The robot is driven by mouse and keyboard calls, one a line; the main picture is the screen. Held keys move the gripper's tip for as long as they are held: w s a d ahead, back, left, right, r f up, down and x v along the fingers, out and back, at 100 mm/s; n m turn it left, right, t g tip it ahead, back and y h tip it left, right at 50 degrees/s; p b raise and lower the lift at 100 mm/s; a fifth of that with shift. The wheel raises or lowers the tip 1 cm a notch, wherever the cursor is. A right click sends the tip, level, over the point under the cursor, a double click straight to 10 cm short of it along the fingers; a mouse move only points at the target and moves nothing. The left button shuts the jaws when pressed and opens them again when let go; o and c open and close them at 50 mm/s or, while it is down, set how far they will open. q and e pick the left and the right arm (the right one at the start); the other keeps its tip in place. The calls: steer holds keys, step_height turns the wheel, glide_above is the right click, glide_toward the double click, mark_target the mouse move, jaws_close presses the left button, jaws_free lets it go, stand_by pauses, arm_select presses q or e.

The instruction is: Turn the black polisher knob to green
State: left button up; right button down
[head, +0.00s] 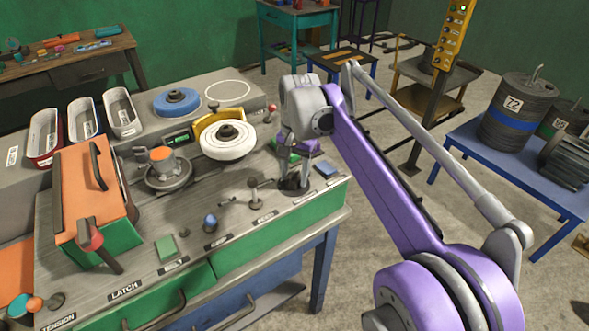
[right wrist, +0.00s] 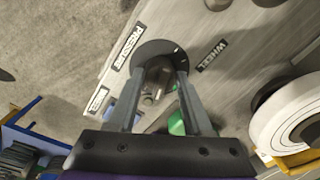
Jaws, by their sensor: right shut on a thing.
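The dark knob (right wrist: 155,84) sits on a round dark dial plate (right wrist: 160,49) with small white marks, beside a label reading PRESSURE. My right gripper (right wrist: 158,80) is around this knob from above, with one finger on each side and shut on it. In the head view my right gripper (head: 291,183) is at the right front of the bench and mostly hides the knob. A green patch (right wrist: 178,123) shows between the fingers; I cannot tell whether it belongs to the dial. The polisher's white wheel (head: 228,149) stands left of the gripper. My left gripper is not in view.
A small lever (head: 254,192) stands left of my right gripper, and a blue block (head: 325,169) lies to its right. An orange-topped box (head: 90,195) stands at the bench's left. A blue table (head: 510,165) with weights is at right.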

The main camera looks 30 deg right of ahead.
mark_target(296, 178)
steer(key=shift+m+p, duration=0.6)
steer(key=shift+m, duration=1.3)
steer(key=shift+c, duration=1.6)
jaws_free()
step_height(296, 178, up, 11)
steer(key=p, duration=0.1)
steer(key=shift+s, duration=0.25)
steer(key=shift+f, duration=0.1)
steer(key=s+a+f+n+t+p, duration=0.1)
steer(key=s+a+f+n, duration=0.2)
steer(key=s+f+n, duration=0.2)
steer(key=s+a+f+n+t+p, duration=0.1)
steer(key=s+a+f+n, duration=0.3)
steer(key=s+f, duration=0.4)
steer(key=s+a+f+n+t, duration=0.3)
steer(key=s+f+n, duration=0.2)
steer(key=s+f, duration=0.2)
steer(key=shift+s+a+n+p, duration=0.15)
steer(key=shift+a+n+p, duration=0.15)
steer(key=shift+p, duration=0.1)
